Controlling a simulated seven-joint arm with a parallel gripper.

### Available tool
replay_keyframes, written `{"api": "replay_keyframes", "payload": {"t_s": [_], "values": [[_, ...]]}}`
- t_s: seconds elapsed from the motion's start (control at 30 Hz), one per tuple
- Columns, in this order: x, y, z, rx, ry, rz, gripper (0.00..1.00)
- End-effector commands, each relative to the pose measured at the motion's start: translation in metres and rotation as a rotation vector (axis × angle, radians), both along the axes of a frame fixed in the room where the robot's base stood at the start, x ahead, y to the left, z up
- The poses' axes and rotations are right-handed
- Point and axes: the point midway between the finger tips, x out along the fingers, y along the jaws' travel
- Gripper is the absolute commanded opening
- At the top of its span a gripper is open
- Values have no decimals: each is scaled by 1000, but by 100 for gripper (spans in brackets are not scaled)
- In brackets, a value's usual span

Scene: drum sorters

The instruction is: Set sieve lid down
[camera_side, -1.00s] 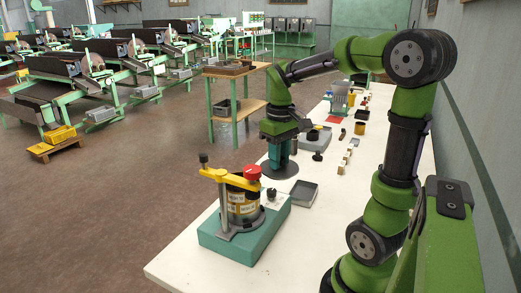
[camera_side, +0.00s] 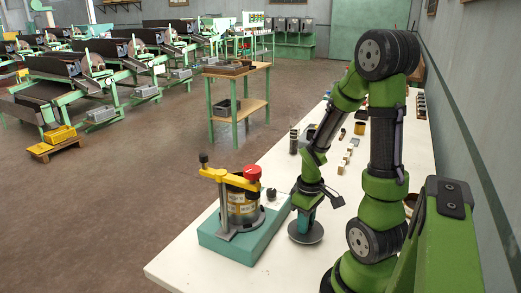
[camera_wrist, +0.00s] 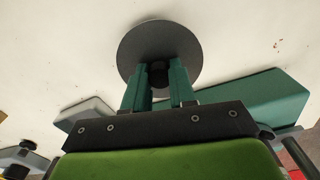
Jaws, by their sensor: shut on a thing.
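The sieve lid (camera_side: 306,235) is a flat grey disc with a dark knob in its middle. It also shows in the wrist view (camera_wrist: 160,42), level over bare white table. My gripper (camera_side: 305,218) is shut on the knob, its two teal fingers (camera_wrist: 158,78) on either side. The disc is at or very close to the tabletop; I cannot tell whether it touches. To its left stands a teal base (camera_side: 240,243) carrying a banded sieve stack (camera_side: 241,205) under a yellow clamp arm (camera_side: 228,178) with a red knob.
The white table (camera_side: 205,272) is bare in front of the teal base. A small dark piece (camera_side: 271,193) sits on the base's far end. Several small blocks (camera_side: 349,155) lie farther back. In the wrist view, a grey tray (camera_wrist: 82,110) is at the left and the teal base (camera_wrist: 255,97) at the right.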

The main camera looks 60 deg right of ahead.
Motion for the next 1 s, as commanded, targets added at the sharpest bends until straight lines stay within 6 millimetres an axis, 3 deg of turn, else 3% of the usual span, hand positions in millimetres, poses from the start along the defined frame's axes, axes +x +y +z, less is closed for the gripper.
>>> {"api": "replay_keyframes", "payload": {"t_s": [0.1,0.5,0.53,0.67,1.0], "values": [[0,0,-11,1,1,0,0],[0,0,-15,0,0,0,0],[0,0,-15,0,-1,0,30],[0,0,-15,0,-1,0,50],[0,0,-12,0,-2,-1,51]]}}
